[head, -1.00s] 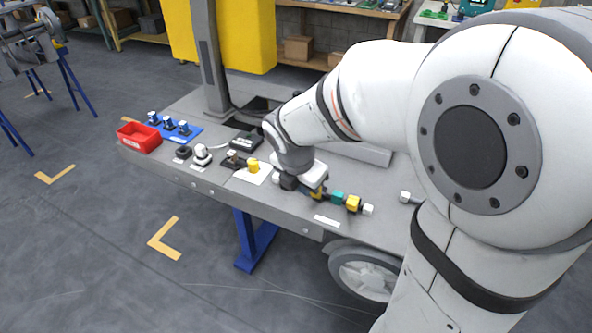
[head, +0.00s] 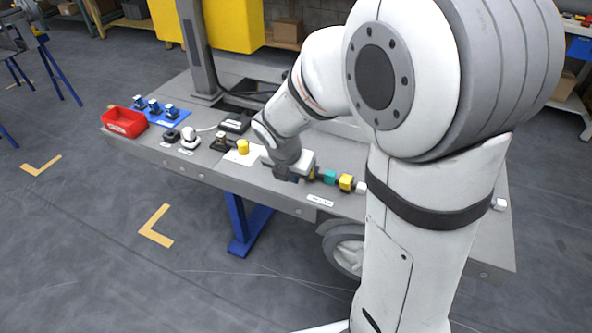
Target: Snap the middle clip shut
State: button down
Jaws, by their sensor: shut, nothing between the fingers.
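My gripper (head: 287,176) is shut and low over the grey bench near its front edge. It is just left of a row of small coloured pieces: a dark and yellow one partly hidden, a teal block (head: 329,177), a yellow block (head: 346,183) and a white end piece (head: 361,187). I cannot tell whether my fingertips touch anything. Three small blue clip-like parts stand on a blue mat at the far left; the middle one (head: 154,107) is upright. I cannot tell which part is the middle clip, or whether any clip is open or shut.
The grey bench (head: 285,200) also holds a red bin (head: 125,122), a white round part (head: 189,138), a black box (head: 235,123) and a yellow cylinder (head: 243,147) on a white sheet. A grey post (head: 194,45) rises behind. My arm hides the bench's right part.

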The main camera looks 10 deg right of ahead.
jog(key=w+d+f, duration=0.1)
jog(key=w+f, duration=0.1)
jog(key=w+d+f+b, duration=0.1)
jog(key=f, duration=0.1)
jog(key=shift+w+d, duration=0.35)
jog(key=shift+d, duration=0.05)
jog(key=shift+w+d, duration=0.25)
jog(key=shift+w, duration=0.15)
